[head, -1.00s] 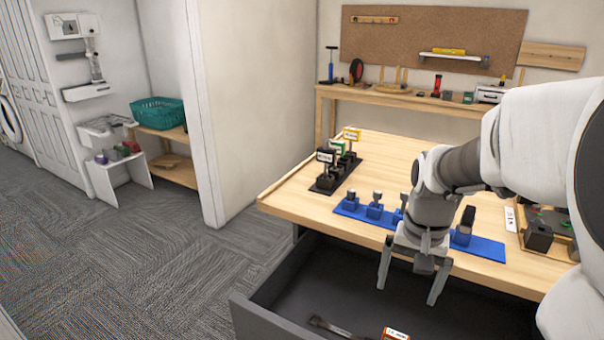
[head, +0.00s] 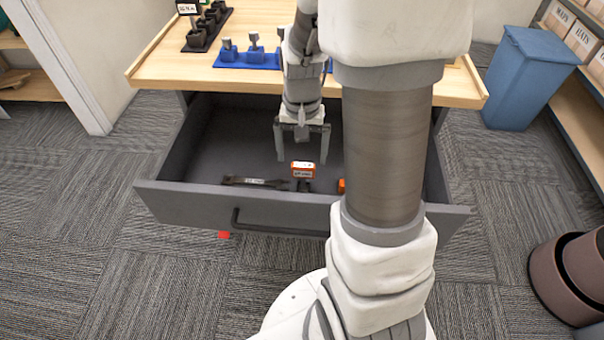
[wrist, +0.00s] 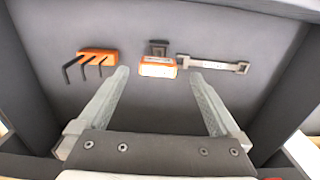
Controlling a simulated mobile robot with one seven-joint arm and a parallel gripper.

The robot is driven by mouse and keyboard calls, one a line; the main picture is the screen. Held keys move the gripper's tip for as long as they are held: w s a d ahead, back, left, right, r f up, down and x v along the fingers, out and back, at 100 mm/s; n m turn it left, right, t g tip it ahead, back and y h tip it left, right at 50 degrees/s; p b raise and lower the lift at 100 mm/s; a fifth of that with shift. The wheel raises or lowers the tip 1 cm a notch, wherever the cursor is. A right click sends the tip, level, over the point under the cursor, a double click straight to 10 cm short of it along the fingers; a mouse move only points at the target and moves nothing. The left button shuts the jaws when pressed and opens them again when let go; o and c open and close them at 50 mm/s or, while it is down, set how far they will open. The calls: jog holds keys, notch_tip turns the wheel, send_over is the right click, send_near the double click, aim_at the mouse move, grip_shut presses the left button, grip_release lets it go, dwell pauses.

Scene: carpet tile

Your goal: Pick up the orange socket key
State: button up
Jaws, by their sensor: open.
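The orange socket key seems to be the orange block with a white label (head: 302,168) and a dark part beside it, in the open drawer (head: 168,197). In the wrist view this orange block (wrist: 158,67) lies centred between the fingertips. My gripper (head: 301,158) is open and empty, pointing down over the drawer. It also shows in the wrist view (wrist: 159,76), with one finger on each side of the block. I cannot tell the exact height gap.
A grey labelled tool (head: 256,182) lies left of the block in the head view. An orange set of hex keys (wrist: 98,56) lies on its other side. The drawer walls surround them. A blue rack (head: 237,57) stands on the workbench (head: 160,70) above. A blue bin (head: 525,80) stands right.

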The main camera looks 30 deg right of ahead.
aim_at(304, 165)
jog(key=f, duration=0.1)
jog(key=f+b, duration=0.1)
jog(key=f, duration=0.1)
jog(key=f+b, duration=0.1)
jog(key=f, duration=0.1)
jog(key=shift+w+d+f, duration=0.15)
jog(key=shift+d, duration=0.1)
grip_shut()
